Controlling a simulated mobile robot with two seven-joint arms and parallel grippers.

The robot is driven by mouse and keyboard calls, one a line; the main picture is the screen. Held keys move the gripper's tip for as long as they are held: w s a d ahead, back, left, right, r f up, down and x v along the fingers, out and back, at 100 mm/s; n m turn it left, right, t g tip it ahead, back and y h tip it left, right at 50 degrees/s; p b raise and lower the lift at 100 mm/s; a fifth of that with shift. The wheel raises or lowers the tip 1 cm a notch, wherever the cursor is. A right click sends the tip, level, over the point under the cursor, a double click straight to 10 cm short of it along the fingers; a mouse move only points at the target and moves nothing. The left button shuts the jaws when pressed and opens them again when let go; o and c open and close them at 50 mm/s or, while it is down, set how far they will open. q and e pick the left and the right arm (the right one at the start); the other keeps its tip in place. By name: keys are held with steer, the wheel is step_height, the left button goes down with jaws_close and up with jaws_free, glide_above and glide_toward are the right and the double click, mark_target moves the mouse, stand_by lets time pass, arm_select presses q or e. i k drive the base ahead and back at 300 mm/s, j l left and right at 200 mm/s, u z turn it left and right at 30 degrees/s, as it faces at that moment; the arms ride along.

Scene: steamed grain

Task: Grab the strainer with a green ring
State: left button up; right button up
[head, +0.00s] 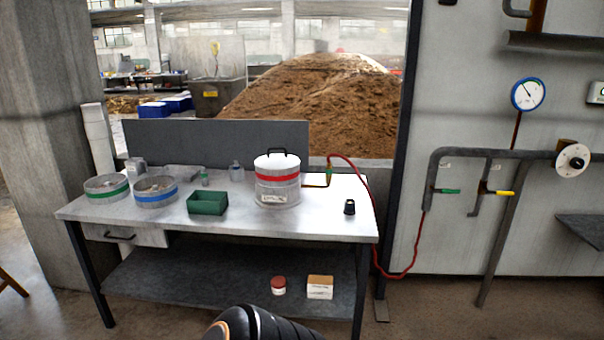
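The strainer with a green ring (106,188) is a round, grey, shallow vessel with a green band around its side. It stands at the left end of the metal table (240,226). A similar strainer with a blue ring (155,192) stands just to its right. I cannot make out what lies inside either one. A black, rounded part with an orange ring shows at the bottom edge; it looks like part of my own arm. Neither gripper can be seen, and nothing touches the green-ringed strainer.
A green box (207,203) and a pot with a red band and white lid (277,178) stand further right on the table. Small bottles stand behind. A black cup (349,207) is near the right end. A red hose (414,262) hangs at the right. The table's front strip is clear.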

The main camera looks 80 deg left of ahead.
mark_target(204, 172)
steer(key=u, duration=3.25)
steer(key=i+j+u, duration=0.1)
steer(key=i+j, duration=0.25)
steer(key=i, duration=0.15)
steer(key=i+j+u, duration=0.1)
steer(key=i+j, duration=0.15)
steer(key=i, duration=0.25)
steer(key=i+j+u, duration=0.1)
steer(key=i+j, duration=0.15)
steer(key=i, duration=0.25)
